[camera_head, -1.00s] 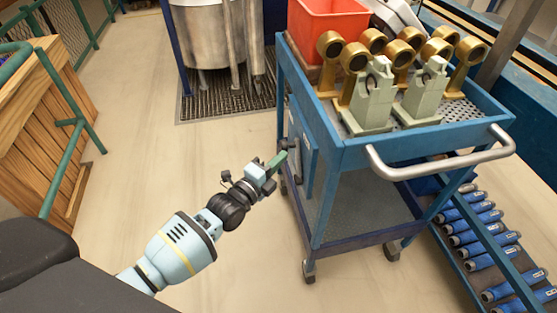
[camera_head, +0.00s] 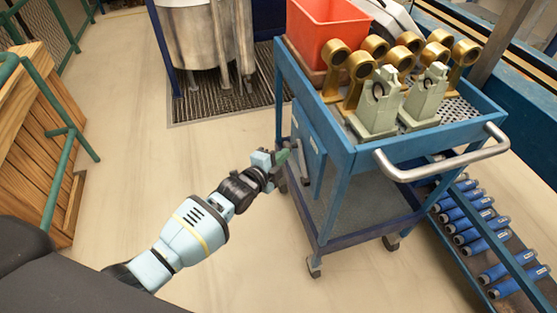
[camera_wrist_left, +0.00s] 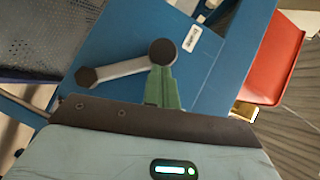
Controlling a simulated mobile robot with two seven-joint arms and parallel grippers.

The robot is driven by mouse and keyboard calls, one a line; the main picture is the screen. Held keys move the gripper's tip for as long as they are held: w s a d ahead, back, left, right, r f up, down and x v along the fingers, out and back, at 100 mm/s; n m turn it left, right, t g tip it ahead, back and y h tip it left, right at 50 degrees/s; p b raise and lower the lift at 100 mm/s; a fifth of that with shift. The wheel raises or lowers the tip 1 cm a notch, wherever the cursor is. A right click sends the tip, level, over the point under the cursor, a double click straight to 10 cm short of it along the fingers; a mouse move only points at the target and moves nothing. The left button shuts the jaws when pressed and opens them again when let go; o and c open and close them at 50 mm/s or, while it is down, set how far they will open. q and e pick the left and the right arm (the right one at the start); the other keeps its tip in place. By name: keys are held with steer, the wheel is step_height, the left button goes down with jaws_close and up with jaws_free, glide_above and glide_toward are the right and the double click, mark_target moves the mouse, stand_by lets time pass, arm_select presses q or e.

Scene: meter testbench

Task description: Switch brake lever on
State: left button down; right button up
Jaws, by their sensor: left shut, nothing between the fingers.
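The brake lever (camera_wrist_left: 125,67) is a grey bar with a dark round knob at each end, on the cart's blue side panel. In the wrist view it runs from an upper right knob down to a lower left one. In the head view the lever (camera_head: 302,161) shows as a dark bar on the cart's left side. My left gripper (camera_head: 284,156) is beside that panel, its green fingers (camera_wrist_left: 163,82) shut and empty. The fingertips appear just below the lever's upper right knob; I cannot tell whether they touch it. My right gripper is out of view.
The blue cart (camera_head: 350,158) carries gold ring-topped parts (camera_head: 362,66), pale green brackets (camera_head: 378,105) and a red bin (camera_head: 322,28). A rack of blue cylinders (camera_head: 480,235) stands at right. A steel tank (camera_head: 205,40) is behind. The floor left of the cart is clear.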

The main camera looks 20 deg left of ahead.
arm_select(q)
steer(key=shift+w+a+f+n+g+b, duration=0.25)
steer(key=shift+w+a+f+n+g, duration=0.15)
steer(key=shift+w+n+g, duration=0.15)
steer(key=shift+w+a+f+n+g+b, duration=0.25)
steer(key=shift+w+f+n+g, duration=0.1)
steer(key=shift+w+n+g, duration=0.2)
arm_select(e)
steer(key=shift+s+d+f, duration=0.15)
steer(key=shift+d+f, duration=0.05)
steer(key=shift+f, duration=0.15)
arm_select(q)
steer(key=shift+s, duration=0.1)
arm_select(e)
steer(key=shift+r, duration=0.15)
